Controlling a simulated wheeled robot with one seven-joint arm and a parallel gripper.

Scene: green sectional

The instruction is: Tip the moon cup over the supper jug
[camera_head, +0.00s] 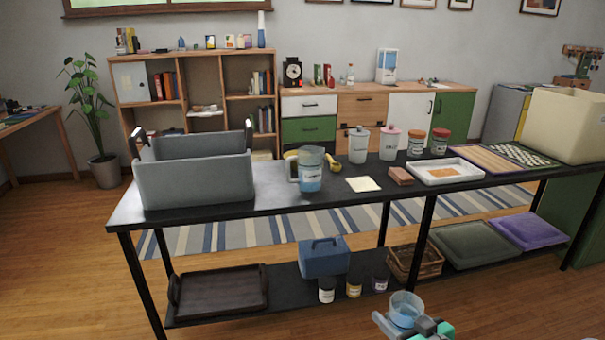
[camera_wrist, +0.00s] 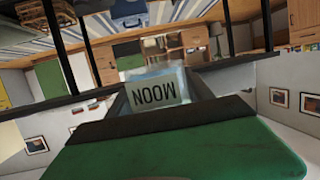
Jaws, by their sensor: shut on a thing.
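The moon cup (camera_head: 406,308) is a clear bluish cup at the bottom of the head view, in front of the table and lower than its top. It looks about upright. In the wrist view its label (camera_wrist: 155,91) reads MOON upside down. My gripper (camera_head: 412,326) is shut on the cup; its fingertips are partly hidden. A clear jug (camera_head: 311,170) with blue contents and a pale handle stands upright on the black table, left of the middle. Its label is too small to read, but it is the likely supper jug. The cup is well apart from it, nearer and to the right.
The black table (camera_head: 225,207) holds a grey crate (camera_head: 195,180) left of the jug, a pale note (camera_head: 363,184), a brown block (camera_head: 401,176) and a white tray (camera_head: 444,172). Several lidded jars stand behind, including a white one (camera_head: 358,147). A lower shelf carries trays and small pots.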

